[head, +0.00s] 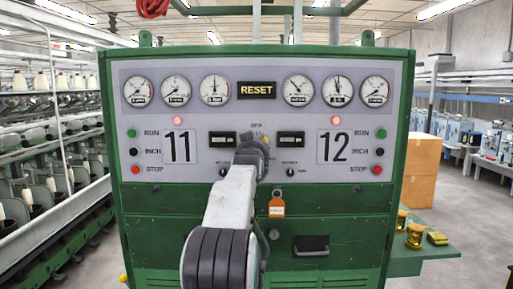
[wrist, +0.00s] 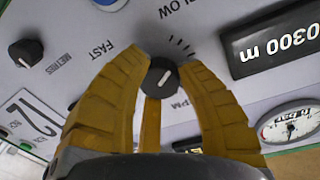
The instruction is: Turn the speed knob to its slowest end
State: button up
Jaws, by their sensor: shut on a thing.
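The speed knob (wrist: 161,78) is a small round black knob with a white pointer line, on the grey panel in the wrist view. My gripper (wrist: 157,66) is shut on it, with yellow ribbed fingers on both sides of the knob. The wrist view is turned, so the lettering looks upside down. FAST is printed left of the knob and SLOW, partly cut off, above it. The white line slants toward the upper right, toward the printed ticks. In the head view my gripper (head: 258,143) reaches the panel's middle, and my arm hides the knob.
Another black knob (wrist: 26,52) sits at the left in the wrist view, and a display (wrist: 272,40) at the right. An orange tag (head: 277,207) hangs below my gripper. Gauges line the panel's top. Boxes (head: 420,150) and a side shelf (head: 425,252) stand at the right.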

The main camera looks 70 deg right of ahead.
jog(key=shift+f+n+b, duration=0.25)
jog(key=shift+n+b, duration=0.15)
jog(key=shift+b, duration=0.3)
jog(key=shift+r+n+b, duration=0.2)
jog(key=shift+n+b, duration=0.45)
jog(key=shift+n, duration=0.45)
jog(key=o, duration=1.2)
jog(key=shift+w, duration=0.1)
jog(key=shift+v, duration=5.95)
jog(key=shift+f, duration=0.25)
